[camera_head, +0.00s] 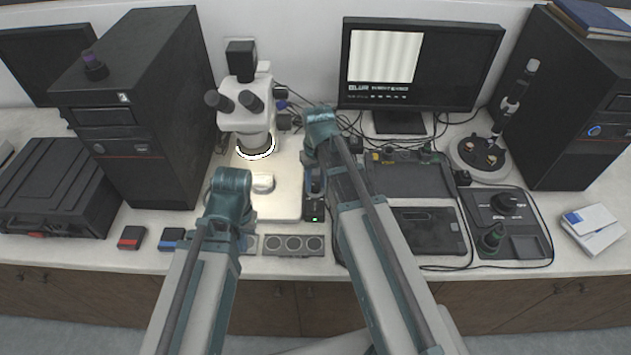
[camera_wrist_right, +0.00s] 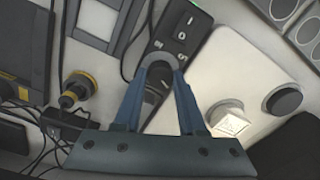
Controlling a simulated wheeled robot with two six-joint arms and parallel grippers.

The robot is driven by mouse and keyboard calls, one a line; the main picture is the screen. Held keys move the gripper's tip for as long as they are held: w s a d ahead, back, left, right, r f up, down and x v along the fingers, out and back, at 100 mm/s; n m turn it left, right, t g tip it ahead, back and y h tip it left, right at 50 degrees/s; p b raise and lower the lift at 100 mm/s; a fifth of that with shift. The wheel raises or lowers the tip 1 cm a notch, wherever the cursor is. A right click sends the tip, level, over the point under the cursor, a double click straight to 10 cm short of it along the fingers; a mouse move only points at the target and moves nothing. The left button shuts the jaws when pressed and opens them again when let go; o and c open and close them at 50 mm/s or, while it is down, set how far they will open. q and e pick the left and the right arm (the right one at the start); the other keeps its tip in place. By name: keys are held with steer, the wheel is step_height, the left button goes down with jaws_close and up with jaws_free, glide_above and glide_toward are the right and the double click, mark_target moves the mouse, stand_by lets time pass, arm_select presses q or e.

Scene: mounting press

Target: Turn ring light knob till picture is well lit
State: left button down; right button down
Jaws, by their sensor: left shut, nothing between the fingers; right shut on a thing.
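The ring light control box (camera_head: 314,212) is a small black unit with a green light, right of the microscope base. In the right wrist view, its dark round knob (camera_wrist_right: 158,70) is between the fingertips of my right gripper (camera_wrist_right: 158,78), which is shut on it. In the head view, my right gripper (camera_head: 313,180) is largely hidden by its own arm. The ring light (camera_head: 257,151) glows white under the microscope head (camera_head: 246,112). The monitor (camera_head: 420,64) shows a very bright, pale striped picture with the word BLUR. My left gripper (camera_head: 246,240) is shut and empty.
A white stage (camera_head: 280,202) lies under the microscope. A grey block with several round wells (camera_head: 293,244) sits in front. A black tablet (camera_head: 428,230) and a control pad (camera_head: 505,222) lie right. Black cases stand at both sides, and cables run behind.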

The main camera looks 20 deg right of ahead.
mark_target(317, 185)
steer(key=m, duration=0.5)
steer(key=shift+m, duration=0.4)
stand_by(0.4)
steer(key=shift+c, duration=2.4)
jaws_free()
arm_select(q)
steer(key=shift+r, duration=0.1)
arm_select(e)
steer(key=shift+r, duration=0.1)
arm_select(q)
step_height(317, 185, up, 14)
steer(key=p, duration=1.3)
steer(key=shift+f+p, duration=0.2)
steer(key=shift+p, duration=0.2)
arm_select(e)
step_height(317, 185, up, 14)
steer(key=shift+d+f, duration=0.2)
steer(key=shift+s, duration=0.1)
